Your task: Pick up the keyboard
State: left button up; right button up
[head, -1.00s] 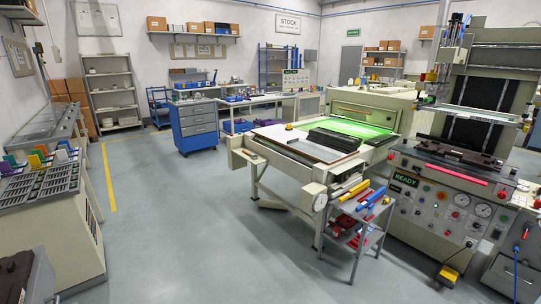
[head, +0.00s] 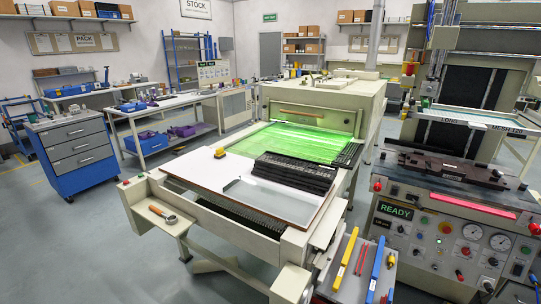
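A black keyboard-like thing (head: 293,172) with rows of keys lies near the right end of a white board (head: 218,178) on the cream conveyor machine. It looks stepped, as if more than one keyboard lay overlapping, but I cannot tell for sure. Its far edge is close to the green-lit opening (head: 305,143). Neither of my grippers shows in the head view, and nothing is seen touching the keyboard.
A small yellow thing (head: 219,152) sits on the white board. A press with a READY panel (head: 397,211) stands to the right, with a dark fixture (head: 454,166) on it. A small cart (head: 350,275) stands at the front. Floor is clear at the left front (head: 80,250).

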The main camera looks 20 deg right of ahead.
aim_at(327, 174)
jog(key=i+z, duration=0.35)
jog(key=i, duration=0.15)
jog(key=i+j+z, duration=0.2)
jog(key=i+z, duration=0.15)
jog(key=i+j+z, duration=0.35)
jog(key=i, duration=0.2)
